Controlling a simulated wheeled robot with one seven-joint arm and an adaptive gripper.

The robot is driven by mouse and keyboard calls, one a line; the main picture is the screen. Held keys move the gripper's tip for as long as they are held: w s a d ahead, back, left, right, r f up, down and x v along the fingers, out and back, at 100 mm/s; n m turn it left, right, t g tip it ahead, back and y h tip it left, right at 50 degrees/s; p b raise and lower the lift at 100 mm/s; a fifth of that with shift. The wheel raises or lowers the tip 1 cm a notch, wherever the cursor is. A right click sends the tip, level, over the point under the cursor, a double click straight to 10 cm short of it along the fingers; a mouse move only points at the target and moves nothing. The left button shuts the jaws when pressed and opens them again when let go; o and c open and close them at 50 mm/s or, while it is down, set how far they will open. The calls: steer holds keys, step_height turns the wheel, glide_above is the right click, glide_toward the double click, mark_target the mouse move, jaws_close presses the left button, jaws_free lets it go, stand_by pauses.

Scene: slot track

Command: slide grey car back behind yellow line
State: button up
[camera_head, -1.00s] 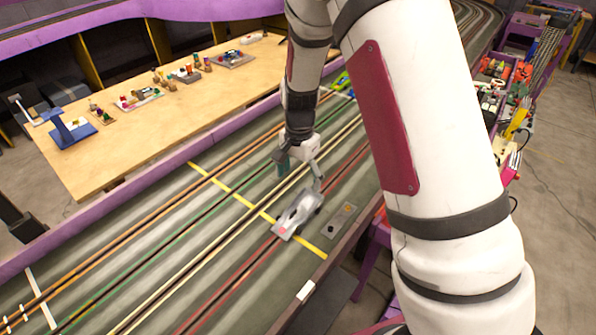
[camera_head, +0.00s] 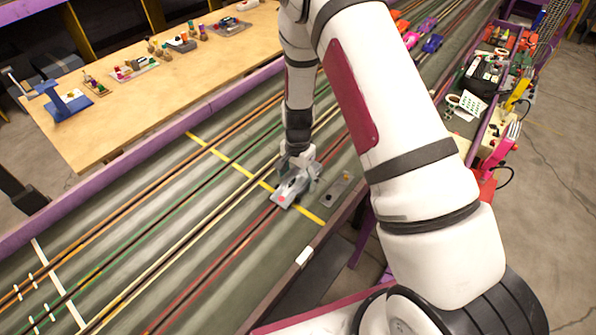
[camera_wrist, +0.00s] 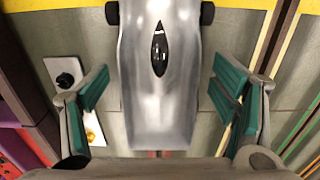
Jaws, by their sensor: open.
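The grey car (camera_head: 287,190) sits on the track at the red slot, its nose with a red spot over the yellow line (camera_head: 230,161). My gripper (camera_head: 299,168) is low over the car's rear part. In the wrist view, the car (camera_wrist: 160,100) lies lengthwise between the two open green-padded fingers of my gripper (camera_wrist: 162,95), with a gap on both sides. The yellow line (camera_wrist: 55,5) crosses the top of the wrist view, and the car's wheeled end reaches it. My gripper hides part of the car in the head view.
A small grey plate with knobs (camera_head: 336,190) lies right of the car near the track's edge. Pink and blue cars (camera_head: 421,40) stand farther up the track. A wooden bench (camera_head: 150,95) with small parts runs along the left. The track below the yellow line is clear.

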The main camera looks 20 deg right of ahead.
steer(key=c, duration=1.2)
steer(key=o, duration=0.6)
steer(key=c, duration=0.3)
steer(key=shift+c, duration=0.2)
steer(key=shift+w+d, duration=0.1)
steer(key=shift+w+d+f+b, duration=0.1)
steer(key=shift+w+d+b, duration=0.55)
steer(key=shift+d, duration=0.4)
steer(key=shift+w+d+b, duration=0.45)
steer(key=shift+w+d, duration=0.25)
steer(key=shift+d, duration=0.3)
